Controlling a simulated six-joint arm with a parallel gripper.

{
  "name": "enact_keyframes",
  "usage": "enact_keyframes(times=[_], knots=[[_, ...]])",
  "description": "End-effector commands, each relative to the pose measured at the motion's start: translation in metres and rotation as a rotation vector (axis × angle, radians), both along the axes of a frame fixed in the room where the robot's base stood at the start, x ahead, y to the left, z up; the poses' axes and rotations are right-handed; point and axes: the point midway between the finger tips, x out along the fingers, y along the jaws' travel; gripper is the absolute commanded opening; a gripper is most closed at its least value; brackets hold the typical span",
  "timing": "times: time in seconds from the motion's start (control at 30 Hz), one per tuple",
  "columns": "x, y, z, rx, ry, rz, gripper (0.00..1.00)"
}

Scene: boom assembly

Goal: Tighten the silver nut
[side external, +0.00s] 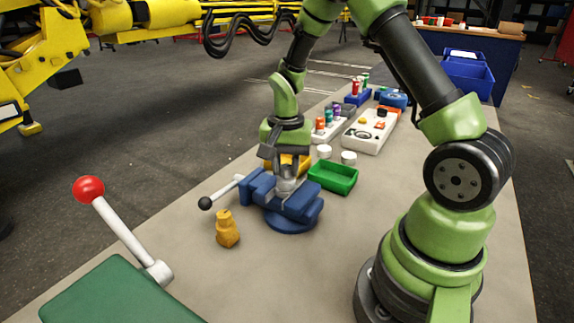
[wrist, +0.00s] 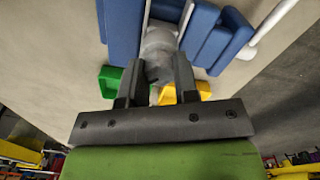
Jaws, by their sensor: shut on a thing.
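The silver nut, a grey metal piece (wrist: 160,45), shows between my gripper's fingers in the wrist view. In the side view the silver part (side external: 285,187) stands in the jaws of the blue vise (side external: 290,208). The vise jaws also show on both sides of it in the wrist view (wrist: 207,38). My gripper (side external: 284,174) points down over the vise, its fingers shut on the silver nut. The fingers also show in the wrist view (wrist: 157,75). They hide part of the nut, and I cannot see its threads.
A green tray (side external: 333,178) stands right of the vise; a yellow piece (wrist: 186,93) lies near my fingers. A brass-coloured fitting (side external: 227,230) stands in front. The vise handle (side external: 222,192) sticks out left. A red-knobbed lever (side external: 122,225) rises at front left. White caps (side external: 348,157) stand behind.

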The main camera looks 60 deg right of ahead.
Motion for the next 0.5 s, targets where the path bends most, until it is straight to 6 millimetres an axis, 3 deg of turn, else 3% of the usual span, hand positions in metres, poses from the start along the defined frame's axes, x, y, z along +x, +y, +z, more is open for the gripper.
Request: enact_keyframes(times=[0.23, 0.5], knots=[[0.0001, 0.0000, 0.0002, 0.000, -0.001, -0.359, 0.00], [0.0001, 0.0000, 0.0003, 0.000, -0.001, -0.415, 0.00]])
